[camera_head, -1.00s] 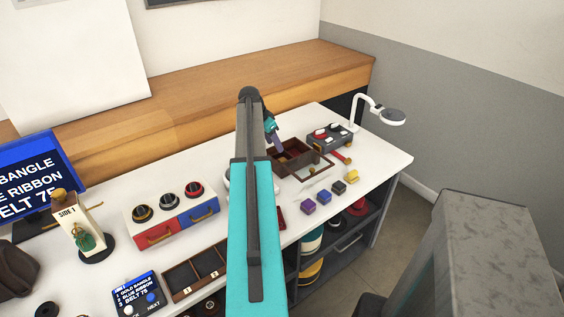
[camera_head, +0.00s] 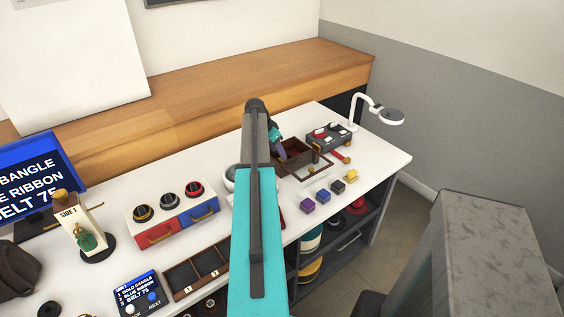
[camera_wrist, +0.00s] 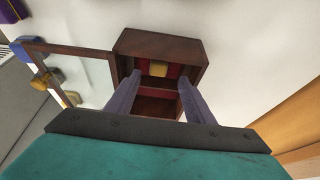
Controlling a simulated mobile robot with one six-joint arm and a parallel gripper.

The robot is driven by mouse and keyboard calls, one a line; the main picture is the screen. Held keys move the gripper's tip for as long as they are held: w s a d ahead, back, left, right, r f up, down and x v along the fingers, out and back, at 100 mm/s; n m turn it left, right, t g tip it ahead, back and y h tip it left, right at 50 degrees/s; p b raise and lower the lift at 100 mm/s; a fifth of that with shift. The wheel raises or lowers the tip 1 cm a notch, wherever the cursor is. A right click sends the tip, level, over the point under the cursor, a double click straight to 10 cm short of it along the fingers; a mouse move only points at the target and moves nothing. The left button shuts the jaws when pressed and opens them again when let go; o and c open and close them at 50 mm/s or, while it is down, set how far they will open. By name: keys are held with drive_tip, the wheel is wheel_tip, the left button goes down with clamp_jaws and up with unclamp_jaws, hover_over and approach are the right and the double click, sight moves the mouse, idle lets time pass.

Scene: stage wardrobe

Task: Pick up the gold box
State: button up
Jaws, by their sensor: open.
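A small gold block (camera_wrist: 158,69), which looks like the gold box, sits inside an open dark brown wooden case (camera_wrist: 160,44) with a red lining. In the head view the case (camera_head: 296,160) stands on the white table, and the gold block is not clear there. In the head view my arm partly hides my gripper (camera_head: 281,153).
The case's glazed, brown-framed lid (camera_wrist: 70,47) lies open beside it. A grey tray (camera_head: 329,137) and a white lamp (camera_head: 385,114) stand beyond. A purple cube (camera_head: 307,206) is in the row in front. A red-and-blue drawer unit (camera_head: 172,218) stands left.

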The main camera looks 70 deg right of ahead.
drive_tip(key=shift+p+x, duration=0.85)
drive_tip(key=shift+x, duration=1.55)
drive_tip(key=shift+s+a, duration=0.15)
drive_tip(key=shift+c, duration=0.3)
drive_tip(key=c, duration=1.1)
